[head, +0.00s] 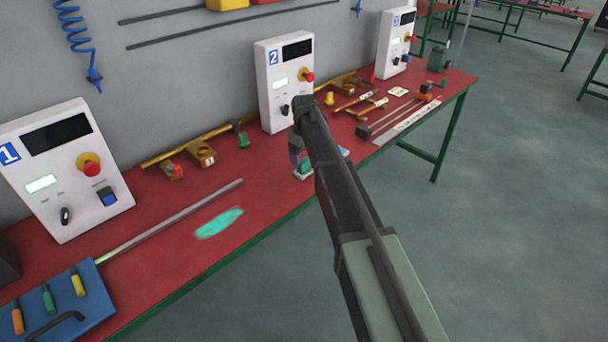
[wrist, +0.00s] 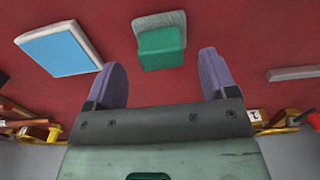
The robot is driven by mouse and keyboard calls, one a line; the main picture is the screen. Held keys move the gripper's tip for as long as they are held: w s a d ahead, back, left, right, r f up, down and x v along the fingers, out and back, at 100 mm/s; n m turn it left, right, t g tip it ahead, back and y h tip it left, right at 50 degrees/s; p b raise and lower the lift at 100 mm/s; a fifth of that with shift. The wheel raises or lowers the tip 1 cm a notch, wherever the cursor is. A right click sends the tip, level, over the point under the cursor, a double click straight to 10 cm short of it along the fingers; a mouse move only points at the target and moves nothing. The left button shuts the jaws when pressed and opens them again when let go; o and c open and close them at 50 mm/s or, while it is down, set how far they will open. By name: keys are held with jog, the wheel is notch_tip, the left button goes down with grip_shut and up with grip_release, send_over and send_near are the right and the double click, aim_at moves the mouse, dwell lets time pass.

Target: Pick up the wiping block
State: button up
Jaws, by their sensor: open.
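The wiping block (wrist: 162,48) is a green block on a grey pad. In the wrist view it lies on the red table top, in front of the gap between my fingers. My gripper (wrist: 161,76) is open, with a purple finger on each side and nothing between them. In the head view my gripper (head: 299,152) is above the table's front edge by the second panel. The block (head: 303,173) shows there just below it, partly hidden by my gripper and arm.
A blue-topped white pad (wrist: 60,48) lies left of the block in the wrist view. The red table (head: 165,225) bears a teal patch (head: 220,223), a long rod (head: 170,220) and a blue tool tray (head: 85,318). White panels (head: 285,80) stand along the wall.

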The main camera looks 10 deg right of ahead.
aim_at(304, 160)
notch_tip(304, 160, down, 5)
jog(key=b, duration=0.4)
jog(key=shift+f+b, duration=0.15)
jog(key=shift+b, duration=0.25)
jog(key=shift+r, duration=0.2)
jog(key=c, duration=0.7)
jog(key=shift+o, duration=0.2)
jog(key=shift+r+p, duration=0.1)
jog(key=shift+p, duration=0.2)
notch_tip(304, 160, up, 20)
jog(key=p, duration=2)
